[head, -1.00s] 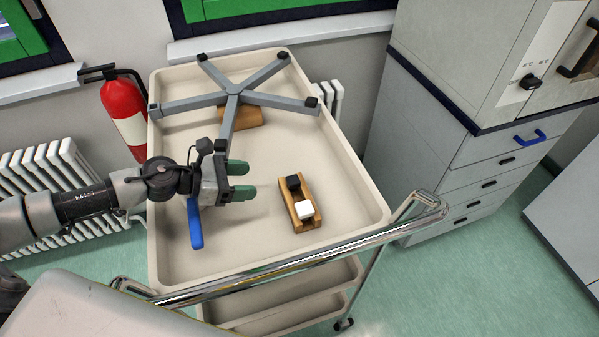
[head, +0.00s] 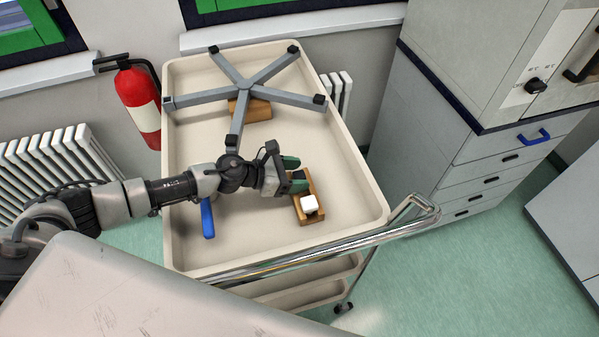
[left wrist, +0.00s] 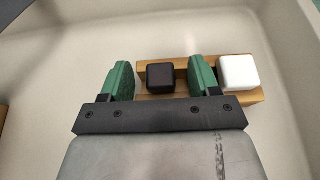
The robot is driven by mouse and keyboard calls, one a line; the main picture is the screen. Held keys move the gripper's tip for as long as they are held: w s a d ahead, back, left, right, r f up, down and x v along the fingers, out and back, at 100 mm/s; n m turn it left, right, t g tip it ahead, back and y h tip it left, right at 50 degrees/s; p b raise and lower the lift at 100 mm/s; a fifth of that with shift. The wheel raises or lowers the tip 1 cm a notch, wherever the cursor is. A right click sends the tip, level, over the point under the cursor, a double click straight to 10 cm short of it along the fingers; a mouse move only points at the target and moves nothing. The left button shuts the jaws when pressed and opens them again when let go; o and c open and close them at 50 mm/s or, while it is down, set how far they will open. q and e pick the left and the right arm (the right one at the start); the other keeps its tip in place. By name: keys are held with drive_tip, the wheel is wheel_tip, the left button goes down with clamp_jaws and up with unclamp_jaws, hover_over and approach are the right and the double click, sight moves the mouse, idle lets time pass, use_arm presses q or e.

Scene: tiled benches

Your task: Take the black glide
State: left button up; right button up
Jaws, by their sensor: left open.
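The black glide (left wrist: 161,77) sits in a wooden holder (left wrist: 182,60) beside a white glide (left wrist: 238,73). In the left wrist view it lies between the green fingers of my left gripper (left wrist: 161,80), which is open. The fingers stand on either side of it, apart from it. In the head view my left gripper (head: 293,174) is at the holder's far end and partly hides the black glide (head: 299,177). The white glide (head: 309,204) sits at the holder's near end. My right gripper is not in view.
The holder is on a cream trolley tray (head: 355,180) with a raised rim and a chrome handle (head: 330,243). A grey star base (head: 245,85) with black-tipped legs stands at the back over a wooden block (head: 256,109). A blue-handled tool (head: 207,219) lies at left.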

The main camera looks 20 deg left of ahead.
use_arm(q)
drive_tip(key=shift+d+f, duration=0.1)
drive_tip(key=shift+c, duration=0.2)
drive_tip(key=c, duration=1)
drive_tip(key=shift+o, duration=0.2)
